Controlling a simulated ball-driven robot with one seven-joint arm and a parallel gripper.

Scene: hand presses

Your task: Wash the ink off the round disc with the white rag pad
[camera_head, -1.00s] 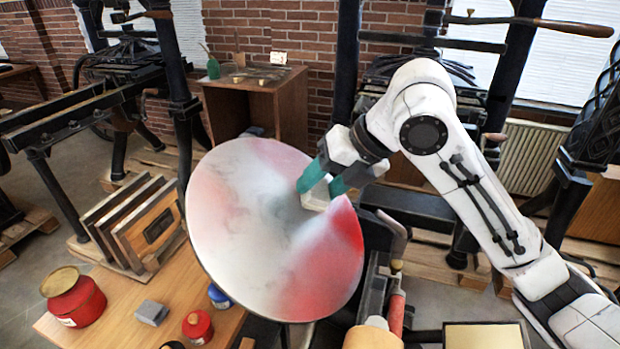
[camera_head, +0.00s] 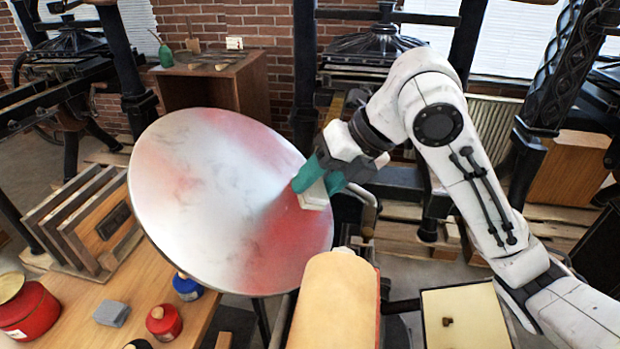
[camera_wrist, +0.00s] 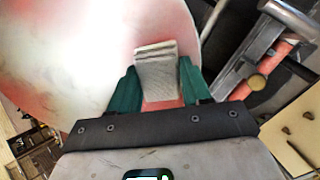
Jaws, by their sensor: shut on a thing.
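The round disc (camera_head: 215,190) is tilted and fills the middle left of the head view. Its face is mostly greyish white in the centre, with red ink at the upper left, the top and the lower right. My gripper (camera_head: 318,186) is at the disc's right edge, its green fingers shut on the white rag pad (camera_head: 314,196). In the wrist view the pad (camera_wrist: 158,78) sits between the two green fingers, over the red-tinted disc (camera_wrist: 80,50). The pad appears to lie against the disc; exact contact is hard to tell.
A tan roller (camera_head: 335,300) stands just below right of the disc. A wooden table (camera_head: 60,320) at lower left holds a red pot (camera_head: 28,312), a grey block (camera_head: 111,313), ink bottles and wooden frames (camera_head: 95,220). A shallow tray (camera_head: 465,318) is at lower right.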

